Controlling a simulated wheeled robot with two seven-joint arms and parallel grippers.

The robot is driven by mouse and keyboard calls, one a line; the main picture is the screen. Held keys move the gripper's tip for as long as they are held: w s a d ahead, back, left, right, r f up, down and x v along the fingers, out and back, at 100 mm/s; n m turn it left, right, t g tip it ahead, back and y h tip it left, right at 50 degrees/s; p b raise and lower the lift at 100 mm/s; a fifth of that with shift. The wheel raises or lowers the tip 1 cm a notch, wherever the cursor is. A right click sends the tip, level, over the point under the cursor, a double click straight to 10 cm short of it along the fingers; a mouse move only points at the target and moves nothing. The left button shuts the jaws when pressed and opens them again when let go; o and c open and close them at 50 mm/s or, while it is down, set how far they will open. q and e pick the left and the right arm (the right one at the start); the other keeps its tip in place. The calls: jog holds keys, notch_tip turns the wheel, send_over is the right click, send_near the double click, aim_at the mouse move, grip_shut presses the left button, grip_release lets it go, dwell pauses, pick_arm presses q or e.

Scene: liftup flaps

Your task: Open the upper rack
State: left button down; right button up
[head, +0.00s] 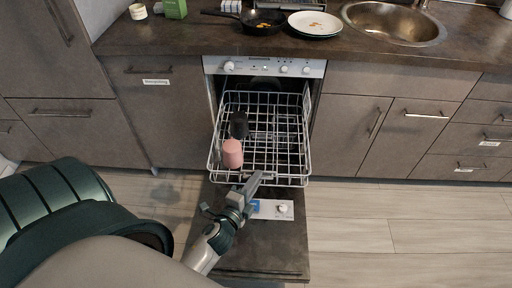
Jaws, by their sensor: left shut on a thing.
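The dishwasher (265,66) stands in the counter with its door (262,262) folded down. A wire rack (285,183) extends out of it above the door. I take this for the upper rack; no other rack shows clearly. A pink cup (232,154) and a black cup (238,125) sit in its left part. My left gripper (262,177) is at the middle of the rack's front edge, shut on the front rail. The exact finger contact is small and hard to see. My right gripper is not in view.
A pan (263,21), plates (315,24) and a sink (395,20) are on the counter (170,37). Cabinets (158,105) flank the dishwasher on both sides. The wooden floor (400,230) is clear to the right of the open door.

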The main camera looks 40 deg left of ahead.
pick_arm(q)
jog(key=shift+s+d+f, duration=0.3)
jog(key=shift+s+f, duration=0.2)
jog(key=c, duration=1.9)
grip_release()
jog(key=shift+c, duration=0.2)
jog(key=shift+o, duration=0.2)
jog(key=shift+w, duration=0.2)
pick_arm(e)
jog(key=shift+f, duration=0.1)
pick_arm(q)
jog(key=shift+a+r, duration=0.1)
jog(key=shift+r, duration=0.1)
